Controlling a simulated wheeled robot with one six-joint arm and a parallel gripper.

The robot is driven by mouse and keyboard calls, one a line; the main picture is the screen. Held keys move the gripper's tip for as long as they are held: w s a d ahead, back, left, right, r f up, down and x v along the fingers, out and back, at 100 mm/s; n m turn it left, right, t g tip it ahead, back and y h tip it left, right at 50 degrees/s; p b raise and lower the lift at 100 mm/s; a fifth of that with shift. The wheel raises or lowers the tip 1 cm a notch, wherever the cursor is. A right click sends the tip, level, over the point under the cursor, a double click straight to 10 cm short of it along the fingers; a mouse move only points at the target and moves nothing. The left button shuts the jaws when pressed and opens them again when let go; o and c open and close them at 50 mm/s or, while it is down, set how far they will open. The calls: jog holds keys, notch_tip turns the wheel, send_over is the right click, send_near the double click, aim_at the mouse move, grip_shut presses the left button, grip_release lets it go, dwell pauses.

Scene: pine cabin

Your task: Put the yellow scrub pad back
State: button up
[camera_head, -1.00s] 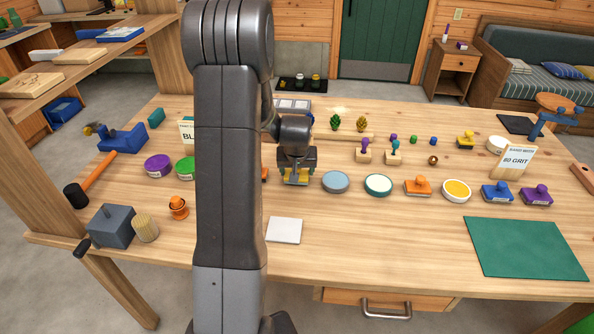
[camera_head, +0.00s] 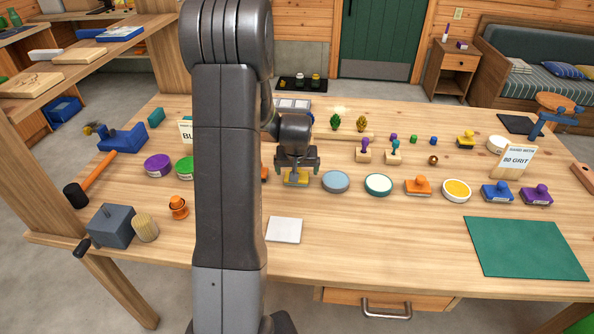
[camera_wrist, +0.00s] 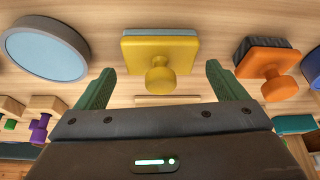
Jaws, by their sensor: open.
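The yellow scrub pad (camera_head: 296,179) lies on the workbench (camera_head: 345,235), in a row of pads and discs. In the wrist view the yellow scrub pad (camera_wrist: 149,49) shows its square yellow top, round knob and a grey layer along one edge. My gripper (camera_head: 296,166) is just above and behind it. In the wrist view my gripper (camera_wrist: 159,72) is open, with a green finger on each side of the knob and clear gaps between. Nothing is held.
A blue-grey disc (camera_head: 335,182) and an orange-knobbed pad (camera_wrist: 268,67) flank the yellow pad closely. Stamps (camera_head: 364,150) stand behind the row. A white tile (camera_head: 284,230) lies in front. My arm hides part of the bench. The front middle of the bench is clear.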

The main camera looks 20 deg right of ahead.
jog(key=v, duration=1.1)
jog(key=x, duration=1.2)
jog(key=shift+f, duration=0.1)
jog(key=shift+r, duration=1.75)
